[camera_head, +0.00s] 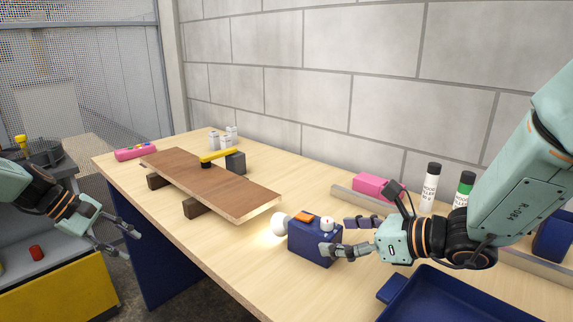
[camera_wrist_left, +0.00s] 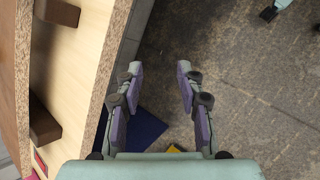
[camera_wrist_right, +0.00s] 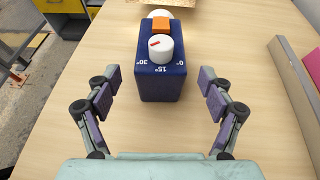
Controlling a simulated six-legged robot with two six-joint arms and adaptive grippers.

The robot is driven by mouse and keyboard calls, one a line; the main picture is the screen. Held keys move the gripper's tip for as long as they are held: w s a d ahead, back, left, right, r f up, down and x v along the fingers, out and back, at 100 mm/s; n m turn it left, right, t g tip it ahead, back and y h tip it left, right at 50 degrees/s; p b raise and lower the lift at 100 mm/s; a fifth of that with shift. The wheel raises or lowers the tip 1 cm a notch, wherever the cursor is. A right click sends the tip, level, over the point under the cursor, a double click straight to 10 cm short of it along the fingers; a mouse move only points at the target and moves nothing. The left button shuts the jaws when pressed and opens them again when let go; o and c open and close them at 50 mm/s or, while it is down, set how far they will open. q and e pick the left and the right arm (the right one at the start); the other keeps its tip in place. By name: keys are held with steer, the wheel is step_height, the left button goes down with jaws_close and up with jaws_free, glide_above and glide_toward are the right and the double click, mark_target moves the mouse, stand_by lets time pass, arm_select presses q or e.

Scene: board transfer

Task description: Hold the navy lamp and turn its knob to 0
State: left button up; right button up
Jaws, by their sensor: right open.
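The navy lamp (camera_head: 313,247) stands upright on the table, its white bulb (camera_head: 281,225) glowing. It has an orange block (camera_head: 303,216) and a white knob (camera_head: 327,224) on top. In the right wrist view, the knob (camera_wrist_right: 161,49) has a red mark on its left side, with 30°, 15° and 0° printed from left to right on the lamp (camera_wrist_right: 161,86). My right gripper (camera_head: 337,234) is open at the lamp's near side, a finger to each side with gaps. My left gripper (camera_head: 121,243) is open and empty, off the table's left edge over the floor.
A brown board (camera_head: 210,184) lies on dark blocks on the table (camera_head: 200,245), left of the lamp. A blue tray (camera_head: 440,298) is at the front right. A pink box (camera_head: 371,185) and bottles (camera_head: 430,188) stand behind my right arm.

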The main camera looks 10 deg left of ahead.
mark_target(309, 235)
steer(key=shift+w+a+f, duration=0.1)
steer(key=shift+a, duration=0.05)
arm_select(q)
steer(key=w+d+r+g, duration=0.1)
steer(key=w+d+r, duration=0.25)
steer(key=d, duration=0.25)
steer(key=w+d+r+m+g, duration=0.1)
steer(key=w+d+r, duration=0.1)
steer(key=d+r, duration=0.35)
steer(key=w+d+r+g, duration=0.1)
steer(key=w+d+r, duration=0.1)
steer(key=d+r, duration=0.3)
arm_select(e)
steer(key=x, duration=0.7)
steer(key=shift+w+a+f, duration=0.1)
steer(key=shift+w+a, duration=0.05)
steer(key=shift+a, duration=0.1)
arm_select(q)
steer(key=s+d+r+m+g+y, duration=0.1)
steer(key=s+d+r, duration=0.1)
steer(key=d, duration=1)
steer(key=s+d+r+g+y, duration=0.1)
steer(key=d+r, duration=0.3)
steer(key=d, duration=0.9)
steer(key=shift+s+m+y, duration=0.4)
steer(key=shift+s+y, duration=0.2)
steer(key=shift+s, duration=0.25)
arm_select(e)
steer(key=shift+c, duration=0.3)
